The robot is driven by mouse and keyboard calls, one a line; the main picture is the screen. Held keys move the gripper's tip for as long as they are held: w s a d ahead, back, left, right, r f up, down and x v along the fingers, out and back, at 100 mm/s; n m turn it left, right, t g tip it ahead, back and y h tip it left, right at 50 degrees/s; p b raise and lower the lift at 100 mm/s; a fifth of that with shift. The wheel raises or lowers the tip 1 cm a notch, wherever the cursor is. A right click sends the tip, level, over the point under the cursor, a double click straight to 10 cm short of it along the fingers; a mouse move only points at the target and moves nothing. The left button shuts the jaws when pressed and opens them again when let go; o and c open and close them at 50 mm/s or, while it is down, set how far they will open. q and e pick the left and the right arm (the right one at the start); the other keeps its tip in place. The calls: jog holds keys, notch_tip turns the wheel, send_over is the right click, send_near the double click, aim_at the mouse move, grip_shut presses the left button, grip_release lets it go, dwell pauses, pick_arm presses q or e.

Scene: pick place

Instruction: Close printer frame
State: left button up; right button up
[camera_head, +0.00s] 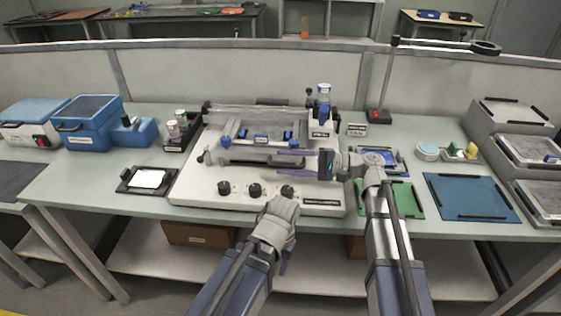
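The printer (205,185) is a white flat machine in the middle of the bench, with several black knobs along its front. Its frame (240,115) shows as pale bars with blue clamps over the base; I cannot tell exactly how far it is tilted. My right gripper (283,164) is open, its two purple fingers pointing left over the right part of the printer, near the front bar (240,158). I see nothing between the fingers. My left gripper (286,262) is low, before the bench's front edge. Only a bit of purple finger shows beside the wrist.
Blue boxes (88,122) and a black bottle tray (180,140) stand left. A black tray with a white sheet (148,179) lies front left. Green (400,199) and blue mats (468,197) lie right. A black stand (385,85) rises behind. Grey stacked trays (515,120) fill the far right.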

jog(key=d, duration=0.5)
jog(key=shift+w+d, duration=0.1)
jog(key=shift+d, duration=0.3)
jog(key=shift+d, duration=0.1)
jog(key=shift+d, duration=4.4)
